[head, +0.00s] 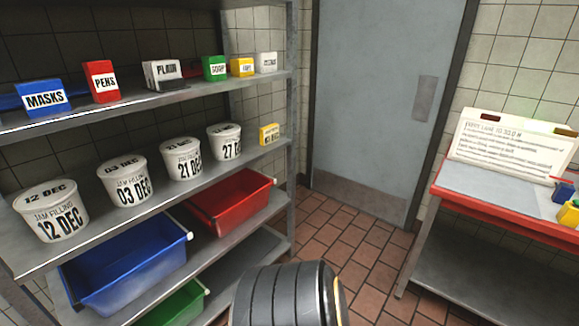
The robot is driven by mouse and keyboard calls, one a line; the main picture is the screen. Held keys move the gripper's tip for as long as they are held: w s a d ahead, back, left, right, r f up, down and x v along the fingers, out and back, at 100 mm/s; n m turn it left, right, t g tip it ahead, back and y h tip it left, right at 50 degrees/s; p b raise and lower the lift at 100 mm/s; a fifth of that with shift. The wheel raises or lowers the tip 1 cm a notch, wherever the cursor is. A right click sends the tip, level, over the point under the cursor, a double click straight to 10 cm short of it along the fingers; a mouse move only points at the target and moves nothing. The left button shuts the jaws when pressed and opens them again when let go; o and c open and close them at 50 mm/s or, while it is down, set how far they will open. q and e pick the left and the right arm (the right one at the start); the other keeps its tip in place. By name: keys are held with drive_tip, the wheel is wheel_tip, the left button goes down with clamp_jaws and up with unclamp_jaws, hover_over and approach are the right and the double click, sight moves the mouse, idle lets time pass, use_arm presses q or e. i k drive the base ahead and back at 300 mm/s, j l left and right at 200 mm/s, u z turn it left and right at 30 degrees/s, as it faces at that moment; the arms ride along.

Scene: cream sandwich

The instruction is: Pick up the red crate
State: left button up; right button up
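The red crate (249,209) sits on a lower shelf of the metal rack, at its right end, in the head view. It is open-topped and looks empty, with its left part partly hidden by the shelf above and the tubs. Neither of my grippers is in view, so nothing is seen touching the crate.
A blue crate (150,272) stands left of the red one, and a green crate (176,308) is lower down. White tubs (131,184) line the shelf above. A red-edged table (460,190) stands right. Tiled floor (350,245) is clear before the grey door (375,90).

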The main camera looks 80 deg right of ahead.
sight(233, 200)
drive_tip(key=z, duration=2.2)
drive_tip(key=i+u, duration=0.2)
drive_tip(key=i, duration=0.3)
drive_tip(key=i+l+u, duration=0.2)
drive_tip(key=i, duration=0.3)
drive_tip(key=i+l+u, duration=0.25)
drive_tip(key=i, duration=0.2)
drive_tip(key=i+l+u, duration=0.2)
drive_tip(key=i, duration=0.3)
